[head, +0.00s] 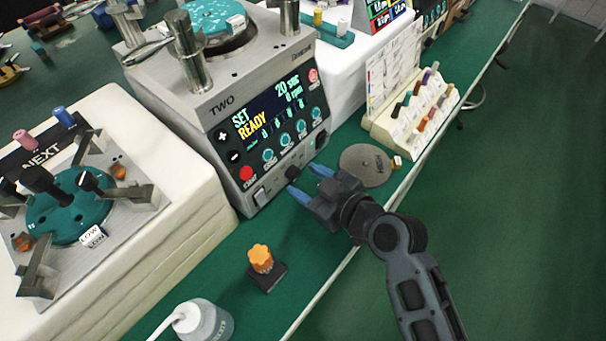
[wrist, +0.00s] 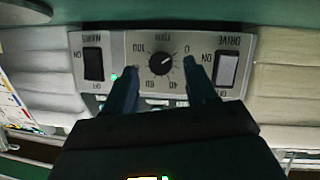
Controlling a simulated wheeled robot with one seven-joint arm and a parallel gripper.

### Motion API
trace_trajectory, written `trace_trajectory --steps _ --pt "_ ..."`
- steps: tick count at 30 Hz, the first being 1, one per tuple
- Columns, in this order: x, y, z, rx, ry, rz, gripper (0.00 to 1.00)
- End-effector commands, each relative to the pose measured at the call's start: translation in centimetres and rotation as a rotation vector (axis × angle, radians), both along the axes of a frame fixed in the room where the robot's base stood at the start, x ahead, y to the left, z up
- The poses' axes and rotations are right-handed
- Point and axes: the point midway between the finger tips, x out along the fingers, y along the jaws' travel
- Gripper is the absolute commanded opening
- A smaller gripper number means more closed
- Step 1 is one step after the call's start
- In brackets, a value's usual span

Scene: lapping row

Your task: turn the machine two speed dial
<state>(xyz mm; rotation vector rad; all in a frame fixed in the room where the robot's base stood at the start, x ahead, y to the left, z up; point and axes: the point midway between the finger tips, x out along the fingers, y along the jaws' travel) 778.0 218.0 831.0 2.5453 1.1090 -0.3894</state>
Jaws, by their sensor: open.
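Machine two (head: 213,110) is a grey box with a tilted front panel; its screen reads SET, 20 sec, 0 rpm and READY. Its speed dial (wrist: 161,64) is a round black knob with a white pointer mark, on a scale with numbers up to 100. In the head view the dial (head: 293,173) is a small dark knob low on the front. My gripper (head: 309,183) is open, its blue fingers pointing at the dial. In the wrist view, turned upside down, the fingertips (wrist: 162,70) lie to either side of the dial; I see no contact.
A drive switch (wrist: 227,70) and a black on/off switch (wrist: 93,64) flank the dial. A grey disc (head: 366,165) lies right of my gripper. An orange knob on a black base (head: 261,260) and a white bottle (head: 208,322) stand on the green bench in front.

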Motion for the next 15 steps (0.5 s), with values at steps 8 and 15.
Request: trace_trajectory --steps 8,15 --pt "1.35 1.34 -0.74 0.0 0.0 -0.001 0.56" --pt "1.37 1.33 -0.79 0.0 0.0 -0.001 0.56"
